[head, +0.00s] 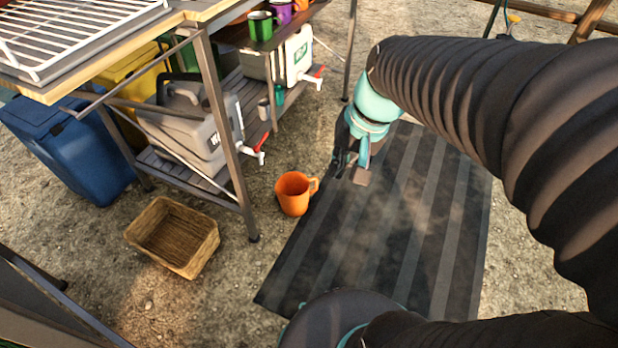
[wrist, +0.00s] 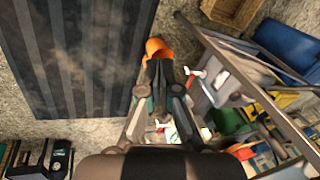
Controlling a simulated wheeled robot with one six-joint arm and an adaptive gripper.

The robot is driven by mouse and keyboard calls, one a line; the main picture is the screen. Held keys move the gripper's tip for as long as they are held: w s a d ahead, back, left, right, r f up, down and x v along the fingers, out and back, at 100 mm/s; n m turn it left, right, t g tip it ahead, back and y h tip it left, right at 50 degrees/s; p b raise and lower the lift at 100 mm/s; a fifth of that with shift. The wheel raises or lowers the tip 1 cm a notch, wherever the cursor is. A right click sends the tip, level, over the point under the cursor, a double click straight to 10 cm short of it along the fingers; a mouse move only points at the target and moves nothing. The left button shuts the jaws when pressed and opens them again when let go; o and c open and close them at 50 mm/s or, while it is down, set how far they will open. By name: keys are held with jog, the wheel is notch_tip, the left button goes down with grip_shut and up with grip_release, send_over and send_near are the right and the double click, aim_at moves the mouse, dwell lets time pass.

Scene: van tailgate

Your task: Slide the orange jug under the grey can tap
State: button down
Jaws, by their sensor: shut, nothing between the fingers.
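The orange jug (head: 294,193) stands upright on the gravel at the left edge of the striped mat, its handle to the right. The grey can (head: 188,125) lies on the low rack shelf, and its tap (head: 260,155) with a red lever sticks out above and left of the jug. My gripper (head: 350,174) is shut and empty, to the right of the jug and apart from it in the head view. In the wrist view the jug (wrist: 157,48) shows just beyond my fingertips (wrist: 160,62), partly hidden by them.
A white can (head: 298,55) with another red-levered tap stands farther back. A wicker basket (head: 172,237) sits on the ground left of the jug. The rack's metal leg (head: 228,135) stands near the grey tap. The dark mat (head: 420,220) is clear.

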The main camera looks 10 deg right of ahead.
jog(key=w+d+f+m+y+b, duration=0.1)
jog(key=w+f+m+y+b, duration=0.15)
jog(key=w+f, duration=0.5)
jog(key=w+d+f+m+g+y+b, duration=0.1)
jog(key=w+f+m+y, duration=0.4)
jog(key=f, duration=0.4)
jog(key=w+d+f+m+y+b, duration=0.1)
jog(key=w+d+f+m+y, duration=0.15)
jog(key=w+f, duration=0.5)
jog(key=w+d+f+m+t+b, duration=0.1)
jog(key=d+f+m+t, duration=0.2)
jog(key=f, duration=0.7)
jog(key=w+d+f+m+t+b, duration=0.1)
jog(key=d+f+m+t, duration=0.2)
jog(key=f, duration=0.8)
jog(key=d+f+m+t+y+b, duration=0.1)
jog(key=f+m+t, duration=0.3)
jog(key=f, duration=0.6)
jog(key=shift+w+d+f+m+b, duration=0.2)
jog(key=shift+d+m, duration=0.25)
jog(key=shift+m, duration=0.25)
jog(key=shift+w+d+f+m+b, duration=0.1)
jog(key=shift+w+d+m, duration=0.1)
jog(key=shift+d+m, duration=0.4)
jog(key=x, duration=1.4)
jog(key=shift+r+b, duration=0.2)
jog(key=shift+b, duration=0.2)
jog(key=shift+a, duration=0.1)
